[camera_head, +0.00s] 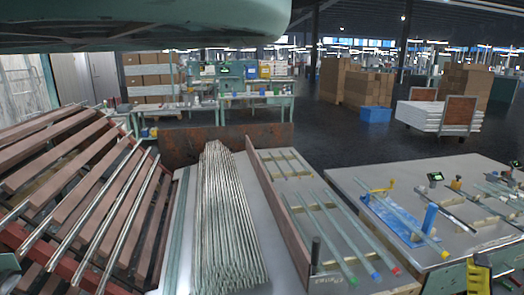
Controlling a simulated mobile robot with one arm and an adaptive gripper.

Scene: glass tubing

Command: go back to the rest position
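My gripper is not in view. A large pale green rounded body, likely part of my own arm, crosses the top left of the head view, and its end is out of frame. A dense bundle of thin glass tubes (222,225) lies lengthwise on a grey bench straight ahead. To its right, several separate tubes (345,235) lie in a wooden-sided tray (297,240), some with green, blue or red ends.
A slanted rack (75,190) with wooden slats and tubes stands at the left. A worktable (460,170) with a blue fixture (400,222) is at the right. A rusty panel (225,138) closes the bench's far end. Open dark floor (330,145) lies beyond, with stacked boxes (368,88).

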